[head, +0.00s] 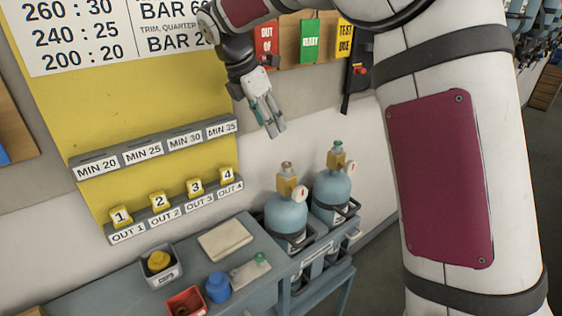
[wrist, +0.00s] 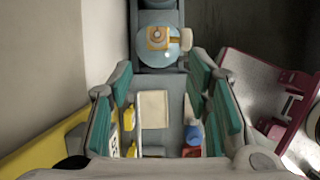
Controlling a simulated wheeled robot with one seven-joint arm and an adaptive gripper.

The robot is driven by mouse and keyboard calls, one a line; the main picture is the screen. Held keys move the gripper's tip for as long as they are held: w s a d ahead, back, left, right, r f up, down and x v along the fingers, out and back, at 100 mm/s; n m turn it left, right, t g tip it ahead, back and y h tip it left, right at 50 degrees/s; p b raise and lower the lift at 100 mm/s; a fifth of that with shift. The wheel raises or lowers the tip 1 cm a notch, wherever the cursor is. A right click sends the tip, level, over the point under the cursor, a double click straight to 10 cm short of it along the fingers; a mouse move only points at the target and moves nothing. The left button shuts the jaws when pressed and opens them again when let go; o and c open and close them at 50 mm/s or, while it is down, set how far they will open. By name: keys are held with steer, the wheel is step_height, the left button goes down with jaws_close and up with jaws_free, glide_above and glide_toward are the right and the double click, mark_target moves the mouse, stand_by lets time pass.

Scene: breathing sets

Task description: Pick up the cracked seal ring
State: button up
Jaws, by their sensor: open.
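I cannot make out the cracked seal ring with certainty in either view. A red bin (head: 174,298) at the bottom of the head view holds a small dark item, too small to name. The bench lies well below the fingers.
The bench (head: 110,300) carries a grey bin (head: 172,276) with a yellow item, a pale pad (head: 225,240), a blue jar (head: 218,288) and a board with a green-topped item (head: 250,270). Two blue cylinders (head: 287,215) stand at its right. Labelled rails (head: 150,150) line the yellow panel.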

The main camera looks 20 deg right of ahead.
steer(key=p, duration=0.1)
glide_above(286, 163)
steer(key=s+a, duration=0.1)
steer(key=a, duration=0.1)
step_height(286, 163, down, 9)
steer(key=shift+p+x, duration=0.45)
steer(key=shift+x, duration=1.5)
steer(key=shift+a+f, duration=0.15)
steer(key=shift+f, duration=0.15)
steer(key=c, duration=0.8)
